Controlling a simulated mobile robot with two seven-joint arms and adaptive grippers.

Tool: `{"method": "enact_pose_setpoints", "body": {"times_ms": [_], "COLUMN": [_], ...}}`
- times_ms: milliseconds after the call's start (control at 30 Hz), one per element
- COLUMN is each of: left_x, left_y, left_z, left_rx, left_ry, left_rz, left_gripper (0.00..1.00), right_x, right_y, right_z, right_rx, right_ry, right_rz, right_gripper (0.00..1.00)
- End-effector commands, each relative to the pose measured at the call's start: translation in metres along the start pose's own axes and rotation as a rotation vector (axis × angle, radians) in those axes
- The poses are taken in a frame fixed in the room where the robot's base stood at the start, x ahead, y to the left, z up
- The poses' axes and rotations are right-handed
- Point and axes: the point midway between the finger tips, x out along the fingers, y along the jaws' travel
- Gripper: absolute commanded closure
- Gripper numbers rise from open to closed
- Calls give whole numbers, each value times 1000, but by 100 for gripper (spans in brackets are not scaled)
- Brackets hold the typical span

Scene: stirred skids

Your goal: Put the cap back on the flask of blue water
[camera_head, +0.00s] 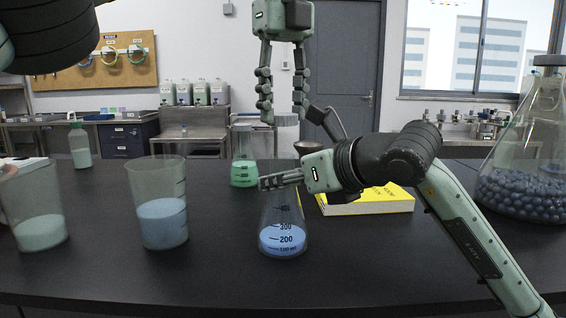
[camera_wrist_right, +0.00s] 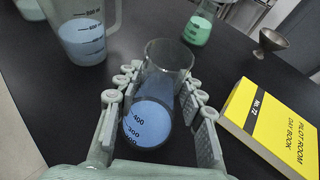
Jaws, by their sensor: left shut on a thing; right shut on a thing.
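The flask of blue water (camera_head: 282,238) stands on the dark bench in the middle of the head view. My right gripper (camera_head: 280,180) is closed around its upper part from the right. In the right wrist view the flask (camera_wrist_right: 152,118) sits between the fingers of my right gripper (camera_wrist_right: 162,92), and its rim shows with no cap visible on it. My left gripper (camera_head: 284,108) points down from above, shut on a small grey cap (camera_head: 287,120). The cap is over the flask; the neck below it is partly hidden by my right gripper.
A flask of green liquid (camera_head: 244,172) stands behind. Beakers of blue (camera_head: 162,222) and pale green liquid (camera_head: 40,230) stand at left. A yellow book (camera_head: 368,202) lies to the right, near a large flask of dark balls (camera_head: 522,192). The front bench is clear.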

Motion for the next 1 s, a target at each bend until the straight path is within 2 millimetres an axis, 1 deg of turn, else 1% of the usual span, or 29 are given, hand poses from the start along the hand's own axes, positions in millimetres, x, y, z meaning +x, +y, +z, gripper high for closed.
{"method": "enact_pose_setpoints", "body": {"times_ms": [100,233,767,1000], "left_x": [18,30,32,43], "left_y": [1,1,0,0], "left_z": [0,0,0,0], "left_rx": [3,2,1,2], "left_ry": [4,4,2,2], "left_rz": [2,0,-1,1], "left_gripper": [72,72,72,72], "right_x": [0,0,0,0], "right_y": [0,0,0,0], "right_z": [0,0,0,0], "right_rx": [0,0,0,0], "right_ry": [-1,-1,-1,-1], "right_rz": [0,0,0,0], "right_gripper": [100,100,100,100]}}
